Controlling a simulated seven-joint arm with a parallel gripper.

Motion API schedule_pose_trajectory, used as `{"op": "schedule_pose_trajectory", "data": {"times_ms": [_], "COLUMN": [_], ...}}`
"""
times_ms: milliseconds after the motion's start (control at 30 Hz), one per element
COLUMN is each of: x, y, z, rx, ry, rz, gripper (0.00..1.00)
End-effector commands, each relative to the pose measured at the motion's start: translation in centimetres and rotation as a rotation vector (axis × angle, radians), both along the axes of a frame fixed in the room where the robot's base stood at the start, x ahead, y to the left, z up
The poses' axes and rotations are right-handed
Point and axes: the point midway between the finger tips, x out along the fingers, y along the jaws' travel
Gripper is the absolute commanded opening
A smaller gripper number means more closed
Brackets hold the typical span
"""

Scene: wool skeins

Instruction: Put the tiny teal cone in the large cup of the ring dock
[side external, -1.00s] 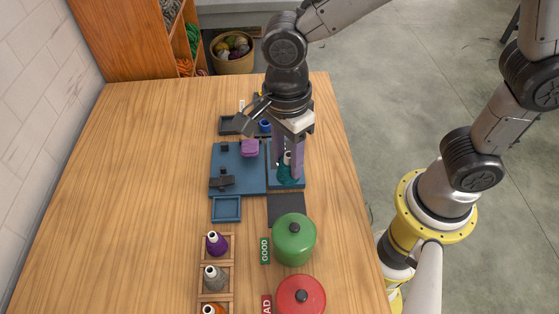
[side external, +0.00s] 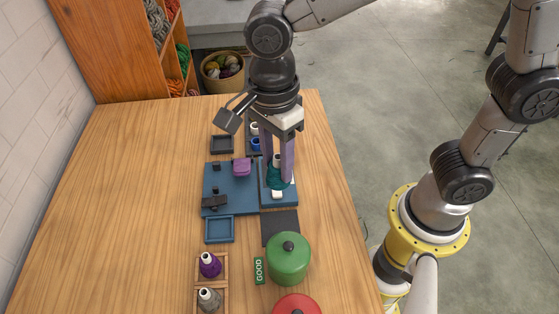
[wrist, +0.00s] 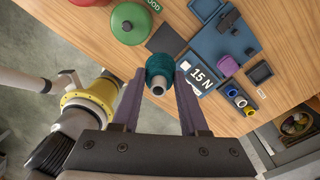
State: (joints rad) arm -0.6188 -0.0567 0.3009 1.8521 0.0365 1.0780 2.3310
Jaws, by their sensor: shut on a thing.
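The teal cone (wrist: 158,66) is dark teal wool on a pale tube, and its tube end points toward the wrist camera. My gripper (wrist: 161,78) is shut on it, with a purple finger on each side. In the side view the cone (side external: 275,181) hangs by the far part of a blue plate with a white label (side external: 277,194). The label reads "15 N" in the wrist view. A dark holder with white, blue and yellow round openings (wrist: 240,101) looks like the ring dock; my gripper partly hides it in the side view. I cannot tell the cup sizes apart.
A blue board with a purple block (side external: 242,166) and a black fixture (side external: 214,202) lies left of the cone. A green pot (side external: 289,260) and a red pot (side external: 297,305) stand nearer. A wooden rack holds purple (side external: 209,265) and grey cones (side external: 208,299). The table's left side is clear.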

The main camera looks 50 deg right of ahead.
Motion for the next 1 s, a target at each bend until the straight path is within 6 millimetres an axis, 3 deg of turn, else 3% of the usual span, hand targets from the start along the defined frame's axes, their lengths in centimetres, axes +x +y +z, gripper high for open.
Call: {"op": "schedule_pose_trajectory", "data": {"times_ms": [133,233,467,667,800,1000], "x": [3.0,6.5,14.8,21.8,26.2,29.9], "y": [1.5,2.1,1.5,-1.1,-4.1,-8.6], "z": [1.8,2.5,2.4,0.6,-1.8,-5.7], "rx": [0.0,-0.001,-0.001,-0.002,-0.001,-0.001], "ry": [-0.001,-0.001,0.0,0.001,0.001,0.002], "rz": [0.008,-0.014,-0.094,-0.182,-0.254,-0.346], "gripper": [0.0,0.0,0.0,0.0,0.0,0.0]}}
